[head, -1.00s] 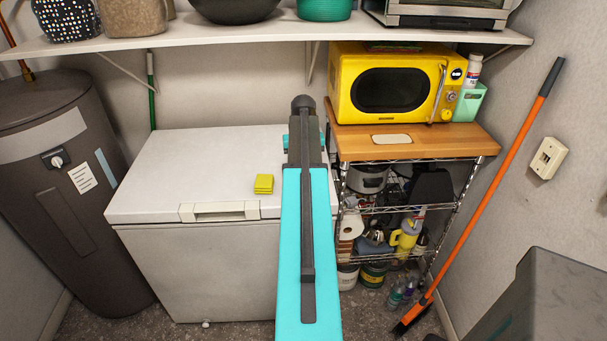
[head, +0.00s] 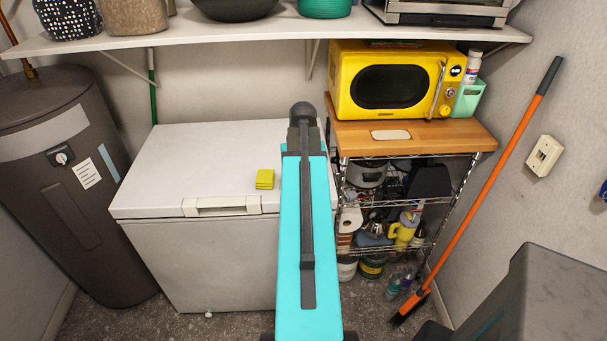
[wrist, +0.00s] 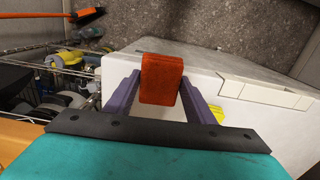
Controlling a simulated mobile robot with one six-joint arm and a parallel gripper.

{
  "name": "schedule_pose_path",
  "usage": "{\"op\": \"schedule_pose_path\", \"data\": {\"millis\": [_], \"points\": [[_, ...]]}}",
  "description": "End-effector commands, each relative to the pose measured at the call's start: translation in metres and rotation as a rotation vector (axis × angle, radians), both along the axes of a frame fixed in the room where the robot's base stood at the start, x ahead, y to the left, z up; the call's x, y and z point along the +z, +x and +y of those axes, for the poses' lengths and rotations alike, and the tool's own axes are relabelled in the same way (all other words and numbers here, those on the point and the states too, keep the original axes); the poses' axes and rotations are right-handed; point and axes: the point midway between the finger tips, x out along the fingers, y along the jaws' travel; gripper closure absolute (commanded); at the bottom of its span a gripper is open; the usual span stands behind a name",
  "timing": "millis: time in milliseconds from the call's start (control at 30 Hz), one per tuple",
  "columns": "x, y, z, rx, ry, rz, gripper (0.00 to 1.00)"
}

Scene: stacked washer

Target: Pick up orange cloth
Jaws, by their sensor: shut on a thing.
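The orange cloth (wrist: 161,79), a small folded red-orange block, is between the two purple fingers of my gripper (wrist: 161,88) in the wrist view. The gripper is shut on it, and the cloth sticks out past the fingertips. Behind it lies the white top of the chest freezer (wrist: 205,75); I cannot tell the exact height of the cloth above it. In the head view my teal arm hides the gripper and the orange cloth.
A yellow folded cloth (head: 265,179) lies on the chest freezer (head: 190,160), left of my arm. A wire rack (head: 400,205) with a yellow microwave (head: 392,80) stands to the right. A shelf (head: 260,33) runs above. An orange-handled broom (head: 490,180) leans at the right wall.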

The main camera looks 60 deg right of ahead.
Motion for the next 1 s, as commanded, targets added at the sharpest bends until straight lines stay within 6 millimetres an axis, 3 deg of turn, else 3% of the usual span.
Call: {"op": "schedule_pose_path", "data": {"millis": [200,500,1000], "points": [[0.004,-0.015,0.026,0.000,0.000,0.000,0.72],[0.006,-0.028,0.048,0.000,0.000,0.000,0.72],[0.006,-0.032,0.054,0.000,0.000,0.000,0.72]]}}
